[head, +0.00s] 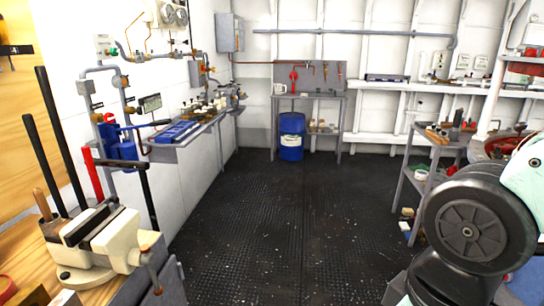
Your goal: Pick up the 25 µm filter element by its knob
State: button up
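I cannot pick out the 25 µm filter element or its knob in the head view. Small items too small to identify stand on the narrow ledge (193,135) along the left wall. More small items stand on the grey shelf unit (447,152) at the right, among them a dark upright cylinder (457,118). My gripper is out of view. Only part of my arm shows at the lower right, and it hides what lies behind it.
A cream vise (110,240) sits on a wooden bench at the near left. A back bench (310,96) stands at the far wall, with a blue drum (291,137) below. A red round vessel (497,146) is at the right. The black deck (270,215) between is clear.

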aim_at(216, 100)
jog(key=i, duration=1)
jog(key=i+z, duration=0.15)
jog(key=i, duration=0.8)
jog(key=i+u, duration=0.1)
jog(key=i, duration=1.85)
jog(key=i+l+u, duration=0.3)
jog(key=i+u, duration=0.15)
jog(key=i, duration=0.25)
jog(key=i+l+u, duration=0.95)
jog(key=i+l, duration=0.15)
jog(key=l, duration=0.15)
